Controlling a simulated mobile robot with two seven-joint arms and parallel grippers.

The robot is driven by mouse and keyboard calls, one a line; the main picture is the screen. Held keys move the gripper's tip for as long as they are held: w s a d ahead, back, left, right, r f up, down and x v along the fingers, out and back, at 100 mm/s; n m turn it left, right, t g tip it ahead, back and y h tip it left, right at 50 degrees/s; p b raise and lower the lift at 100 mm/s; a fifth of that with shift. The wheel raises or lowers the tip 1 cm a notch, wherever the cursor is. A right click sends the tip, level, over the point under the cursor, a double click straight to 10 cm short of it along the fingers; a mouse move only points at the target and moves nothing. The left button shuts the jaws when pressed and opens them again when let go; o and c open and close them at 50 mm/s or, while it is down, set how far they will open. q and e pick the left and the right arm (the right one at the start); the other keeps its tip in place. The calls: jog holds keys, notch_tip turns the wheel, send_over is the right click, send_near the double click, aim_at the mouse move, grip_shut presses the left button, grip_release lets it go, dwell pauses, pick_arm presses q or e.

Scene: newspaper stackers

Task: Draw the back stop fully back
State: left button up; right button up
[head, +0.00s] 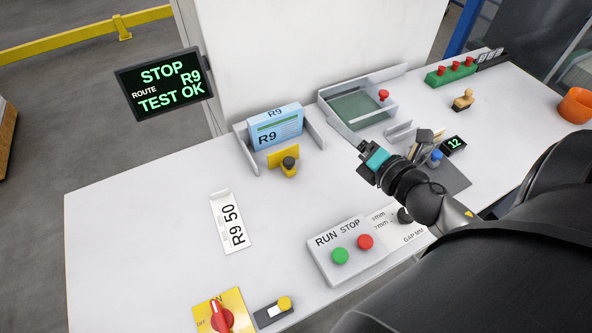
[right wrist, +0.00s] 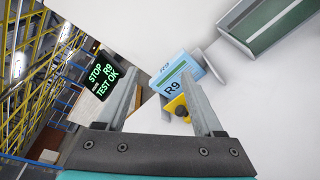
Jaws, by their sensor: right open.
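A yellow plate with a dark knob (head: 288,163) stands on the white table at the front of a grey-walled bay that holds a blue R9 stack (head: 275,127). No part is labelled as the back stop, so I cannot tell for sure that this plate is it. My right gripper (head: 364,160) is open and empty, to the right of the plate and apart from it. In the right wrist view, the yellow plate (right wrist: 176,106) shows beside the right finger, partly hidden by it, with the blue stack (right wrist: 175,82) beyond. My left gripper is out of view.
A green-floored tray (head: 336,120) with a red knob stands behind my right gripper. A RUN/STOP box (head: 322,260) stands in front. An R9 50 card (head: 230,222) lies to the left. A screen (head: 160,86) reads STOP, TEST OK.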

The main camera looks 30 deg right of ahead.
jog(key=s+a+f+n+g+y+b, duration=0.2)
jog(key=s+f+n+g+y, duration=0.35)
jog(key=n, duration=0.85)
pick_arm(q)
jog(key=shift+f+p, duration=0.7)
jog(key=shift+p, duration=0.1)
pick_arm(e)
jog(key=t+h, duration=0.1)
jog(key=t, duration=0.1)
send_near(292, 163)
jog(key=x, duration=0.8)
jog(key=shift+w, duration=0.35)
grip_shut()
